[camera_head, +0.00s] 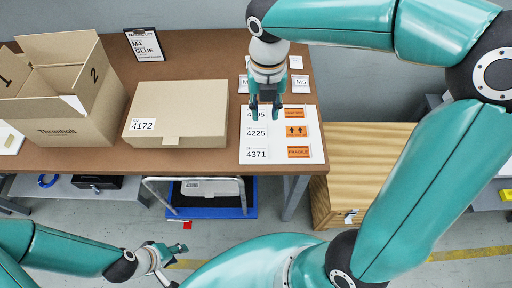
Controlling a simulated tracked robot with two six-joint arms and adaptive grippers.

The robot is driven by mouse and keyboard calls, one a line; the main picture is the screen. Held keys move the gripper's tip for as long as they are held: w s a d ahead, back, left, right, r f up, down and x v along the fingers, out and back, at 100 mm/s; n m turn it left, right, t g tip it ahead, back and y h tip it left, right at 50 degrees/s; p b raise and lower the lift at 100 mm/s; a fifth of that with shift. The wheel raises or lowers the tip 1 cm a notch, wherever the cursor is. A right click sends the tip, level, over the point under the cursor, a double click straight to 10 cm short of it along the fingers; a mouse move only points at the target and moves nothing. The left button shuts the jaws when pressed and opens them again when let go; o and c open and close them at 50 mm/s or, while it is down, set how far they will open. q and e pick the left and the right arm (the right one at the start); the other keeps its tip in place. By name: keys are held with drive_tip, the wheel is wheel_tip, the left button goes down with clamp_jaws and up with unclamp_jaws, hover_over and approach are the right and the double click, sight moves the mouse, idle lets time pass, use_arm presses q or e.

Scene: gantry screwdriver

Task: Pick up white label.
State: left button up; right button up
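A white label sheet (313,133) lies on the right part of the brown table. Its left column holds white labels with printed numbers: 4225 (256,133), 4371 (256,154), and a top one (256,115) partly covered by my gripper. Its right column holds orange labels (297,131). My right gripper (265,115) points down over the top of the sheet, fingers apart, with nothing seen between them. Whether it touches the sheet is unclear. My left gripper (177,255) is low in front of the table, away from the labels; its fingers are hard to make out.
A closed cardboard box (180,100) with white label 4172 (142,126) stands left of the sheet. An open cardboard box (75,110) is further left. A clipboard sign (145,44) and small white cards (300,84) are behind. A wooden crate (360,165) stands right of the table.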

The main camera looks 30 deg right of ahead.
sight(268, 152)
drive_tip(key=f, duration=0.5)
drive_tip(key=f+b, duration=0.1)
drive_tip(key=f, duration=0.4)
drive_tip(key=d+f+b, duration=0.1)
drive_tip(key=f, duration=0.5)
drive_tip(key=shift+s+f, duration=0.1)
drive_tip(key=shift+s, duration=0.25)
clamp_jaws()
